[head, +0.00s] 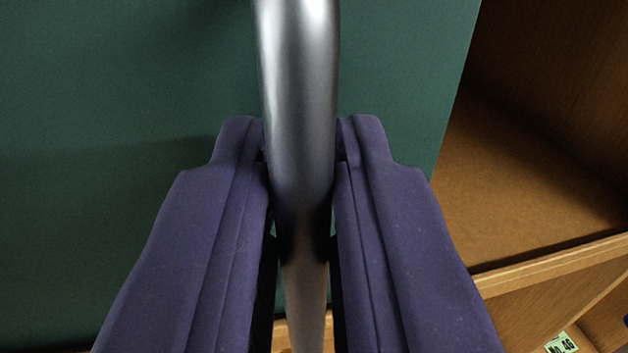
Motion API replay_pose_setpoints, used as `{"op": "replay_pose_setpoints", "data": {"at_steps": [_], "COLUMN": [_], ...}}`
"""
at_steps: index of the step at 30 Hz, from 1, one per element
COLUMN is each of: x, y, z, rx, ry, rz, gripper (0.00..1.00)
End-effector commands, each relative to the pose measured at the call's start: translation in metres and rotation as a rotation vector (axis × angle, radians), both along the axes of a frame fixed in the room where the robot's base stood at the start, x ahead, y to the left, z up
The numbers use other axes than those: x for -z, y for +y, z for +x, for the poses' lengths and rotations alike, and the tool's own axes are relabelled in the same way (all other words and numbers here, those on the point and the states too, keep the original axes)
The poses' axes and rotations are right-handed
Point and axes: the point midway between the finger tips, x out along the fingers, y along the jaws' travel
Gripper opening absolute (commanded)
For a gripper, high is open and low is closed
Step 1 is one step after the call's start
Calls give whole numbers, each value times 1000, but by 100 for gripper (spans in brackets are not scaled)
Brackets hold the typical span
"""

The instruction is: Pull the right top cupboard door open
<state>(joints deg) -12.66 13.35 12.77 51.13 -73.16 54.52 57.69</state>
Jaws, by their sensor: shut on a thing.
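The green cupboard door (120,100) fills the left and middle of the head view. A shiny metal bar handle (298,80) runs from the top edge down between my fingers. My gripper (302,150) is shut on this handle, with one purple finger on each side of it. The door's right edge stands clear of the cupboard, and the wooden inside (540,180) shows to the right of it, so the door is at least partly open. The hinge side is out of view.
A wooden shelf edge (550,262) runs below the opening at the right. Under it is another wooden compartment. A small green label (561,344) with print, partly cut off, shows at the bottom right. The visible part of the cupboard inside is empty.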

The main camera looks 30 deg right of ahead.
Motion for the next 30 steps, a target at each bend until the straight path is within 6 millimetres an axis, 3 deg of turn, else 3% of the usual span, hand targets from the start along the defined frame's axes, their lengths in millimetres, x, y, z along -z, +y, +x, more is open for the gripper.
{"op": "replay_pose_setpoints", "data": {"at_steps": [1,6,12,27,28,30], "x": [-2,-2,-2,0,0,0], "y": [17,53,77,84,84,84], "z": [5,14,21,23,23,23], "rx": [-7,-4,-2,0,0,0], "ry": [4,4,1,0,0,0], "rz": [0,-1,0,-1,-1,-1], "gripper": [0,0,0,0,20,30]}}
